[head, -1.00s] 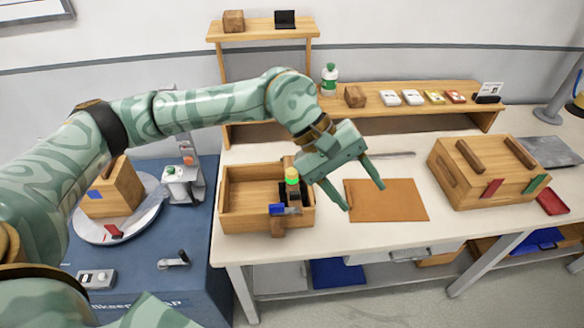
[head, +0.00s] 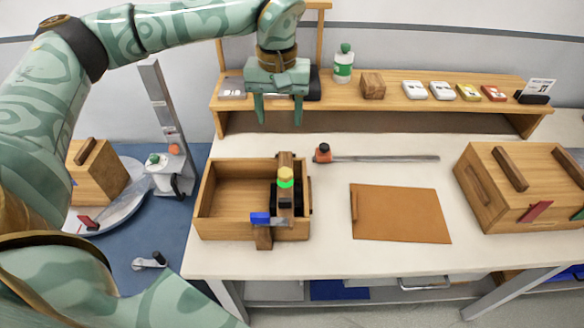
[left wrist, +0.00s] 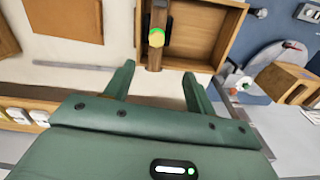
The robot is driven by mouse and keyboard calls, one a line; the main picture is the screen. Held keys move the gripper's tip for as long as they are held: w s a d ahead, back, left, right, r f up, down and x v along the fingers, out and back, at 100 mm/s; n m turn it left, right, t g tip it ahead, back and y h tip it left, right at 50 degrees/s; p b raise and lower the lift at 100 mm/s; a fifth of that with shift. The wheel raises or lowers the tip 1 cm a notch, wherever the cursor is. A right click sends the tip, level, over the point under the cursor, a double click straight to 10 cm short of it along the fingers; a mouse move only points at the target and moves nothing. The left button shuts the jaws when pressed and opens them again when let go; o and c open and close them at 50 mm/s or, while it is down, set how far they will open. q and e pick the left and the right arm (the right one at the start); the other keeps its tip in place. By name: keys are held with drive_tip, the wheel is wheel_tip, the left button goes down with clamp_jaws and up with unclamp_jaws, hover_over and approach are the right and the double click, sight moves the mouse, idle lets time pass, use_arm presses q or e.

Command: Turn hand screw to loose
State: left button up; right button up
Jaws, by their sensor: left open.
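A hand screw with a yellow top and green band (head: 286,178) stands on the dark clamp at the right side of an open wooden box (head: 207,200). A blue piece (head: 261,218) sticks out at the clamp's front. My left gripper (head: 278,118) is open and empty, fingers pointing down, behind and above the box, apart from the screw. In the left wrist view the yellow and green screw (left wrist: 156,40) lies beyond the gap between the open fingertips (left wrist: 158,74). My right gripper is not in view.
A brown board (head: 400,213) lies right of the box. A long grey bar (head: 385,158) with a black and orange end lies behind it. A lidded wooden box (head: 510,200) stands at the right. A wooden shelf (head: 390,104) runs along the back. White tabletop between them is clear.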

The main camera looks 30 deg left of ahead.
sight(285, 172)
use_arm(q)
drive_tip(key=f+b, duration=0.1)
drive_tip(key=f, duration=0.5)
drive_tip(key=w+f+b, duration=0.1)
drive_tip(key=f, duration=0.4)
drive_tip(key=f+b, duration=0.1)
drive_tip(key=f, duration=0.5)
drive_tip(key=shift+w+f+b, duration=0.2)
drive_tip(key=shift+f+b, duration=0.15)
drive_tip(key=shift+b, duration=0.05)
drive_tip(key=c, duration=1)
